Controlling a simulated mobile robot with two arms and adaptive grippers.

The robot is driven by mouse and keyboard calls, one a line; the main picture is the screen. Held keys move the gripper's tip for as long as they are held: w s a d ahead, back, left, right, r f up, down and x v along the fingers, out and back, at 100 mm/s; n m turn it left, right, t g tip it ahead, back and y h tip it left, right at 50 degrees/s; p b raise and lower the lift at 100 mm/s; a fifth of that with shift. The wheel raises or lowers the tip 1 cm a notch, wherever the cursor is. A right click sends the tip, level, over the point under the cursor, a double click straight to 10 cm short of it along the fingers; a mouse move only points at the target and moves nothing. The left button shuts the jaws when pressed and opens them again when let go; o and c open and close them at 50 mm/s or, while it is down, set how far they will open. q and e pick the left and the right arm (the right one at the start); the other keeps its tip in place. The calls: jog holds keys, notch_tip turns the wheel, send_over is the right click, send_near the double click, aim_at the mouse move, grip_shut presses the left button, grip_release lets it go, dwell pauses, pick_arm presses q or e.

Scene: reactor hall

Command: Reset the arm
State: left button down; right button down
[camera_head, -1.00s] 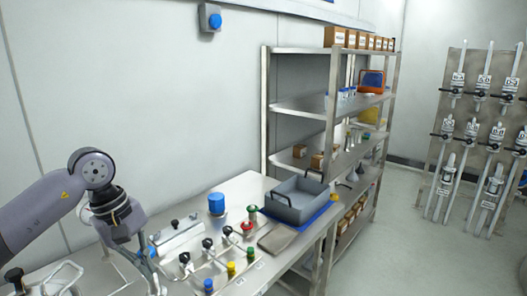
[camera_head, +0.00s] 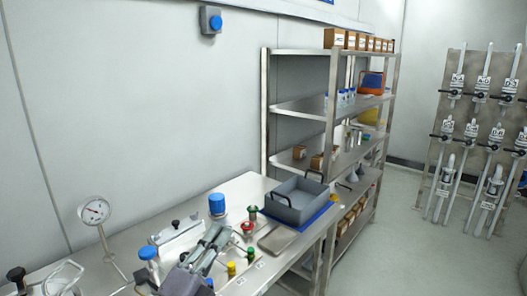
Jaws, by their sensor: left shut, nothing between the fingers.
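My left gripper (camera_head: 219,231) shows low in the head view, above the steel bench (camera_head: 245,187). Its grey fingers point away toward the back of the bench, and it is shut and empty. It hides part of the row of small valves and knobs on the bench. The rest of my left arm is mostly out of the picture at the bottom. My right gripper is not in view.
A pressure gauge (camera_head: 95,211) stands at the left. A blue-capped bottle (camera_head: 217,204), a red knob (camera_head: 247,227) and a grey bin (camera_head: 297,203) are on the bench.

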pick_arm(q)
jog(key=s+a+f+n+g+y, duration=0.3)
jog(key=a+f+n, duration=0.15)
jog(key=f, duration=0.25)
jog(key=s+a+f+n+g+y, duration=0.2)
jog(key=a+f+n+y, duration=0.15)
jog(key=f+n, duration=0.35)
jog(key=s+a+f+n+g+y, duration=0.3)
jog(key=f+n+y, duration=0.15)
jog(key=f, duration=0.35)
jog(key=s+f+n+g+h, duration=0.1)
jog(key=s+f+n+g, duration=0.25)
jog(key=s+f, duration=0.45)
jog(key=s+f+n+g, duration=0.3)
jog(key=s+f+g, duration=0.2)
jog(key=s, duration=0.7)
notch_tip(320, 180, down, 26)
jog(key=s+f+g, duration=0.1)
jog(key=s+g, duration=0.1)
jog(key=s+a+f+m, duration=0.1)
jog(key=s+a+f, duration=0.2)
jog(key=s+f, duration=1.1)
jog(key=shift+s+a+f+g, duration=0.15)
jog(key=shift+s+a+g, duration=0.2)
jog(key=shift+s, duration=0.6)
